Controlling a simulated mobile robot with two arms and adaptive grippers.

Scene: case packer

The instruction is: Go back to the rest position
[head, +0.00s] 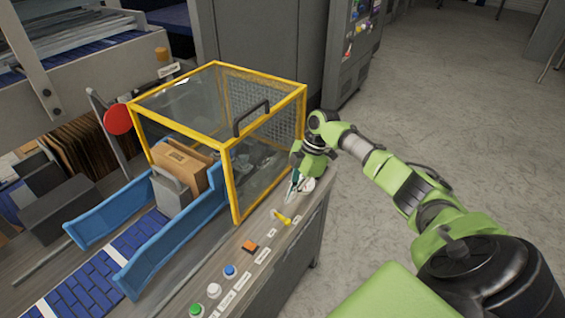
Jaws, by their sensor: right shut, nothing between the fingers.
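My right gripper (293,190) is at the far end of the control panel (244,264), just right of the guard's lower corner. It is shut and points down over the panel, close to a yellow switch handle (281,216). Whether it touches anything there I cannot tell. My right arm reaches in from the lower right. My left gripper does not show in the head view.
A clear guard with a yellow frame (234,176) and black handle stands beside the gripper. A cardboard box (181,166) sits between blue side rails (112,206) on the conveyor. Several push buttons line the panel, including a green one (196,310). Open floor (450,110) lies right.

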